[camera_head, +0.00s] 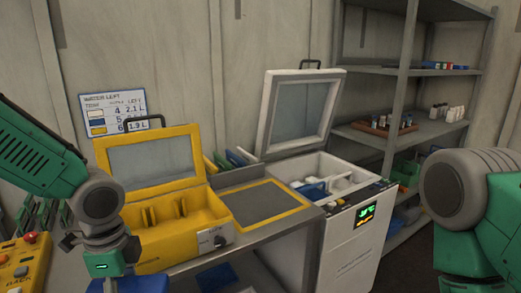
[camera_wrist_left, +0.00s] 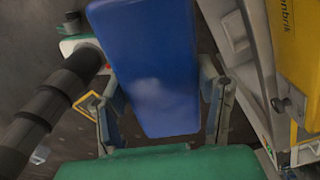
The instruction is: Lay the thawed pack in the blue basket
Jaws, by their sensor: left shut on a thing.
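My left gripper (camera_wrist_left: 163,112) is shut on a blue pack (camera_wrist_left: 150,60), with a finger on each side of it in the left wrist view. In the head view the pack (camera_head: 150,284) shows at the bottom edge, in front of the yellow warmer box, and is partly cut off by the frame. A blue thing (camera_head: 217,279) shows low under the bench; I cannot tell whether it is the blue basket. My right arm is at the right edge of the head view, but its gripper is out of frame.
The yellow box (camera_head: 176,238) stands open on the bench with empty slots visible. A yellow-framed grey mat (camera_head: 265,200) lies clear beside it. A white freezer (camera_head: 352,243) stands open with packs inside. Shelves (camera_head: 440,130) hold bottles. A control box (camera_head: 20,265) with a red button is at left.

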